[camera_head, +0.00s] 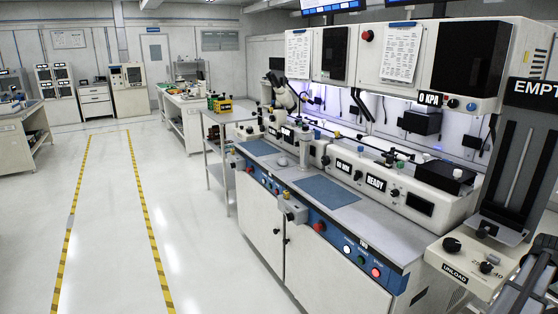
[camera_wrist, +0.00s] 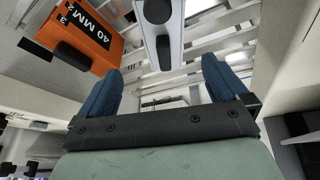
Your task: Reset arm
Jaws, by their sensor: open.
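My gripper (camera_wrist: 162,76) shows in the wrist view, with two blue fingers spread wide apart and nothing held between them. Its dark mounting bar and a pale green body fill the lower middle of that view. I cannot make out my gripper in the head view.
A long bonder bench (camera_head: 330,232) with knobs, buttons and blue mats runs along the right. An "UNLOAD" unit (camera_head: 455,272) stands at its near end, below an "EMPT..." sign (camera_head: 535,89). A wheeled cart (camera_head: 216,160) is behind. The white floor (camera_head: 113,230) between yellow-black lines is clear.

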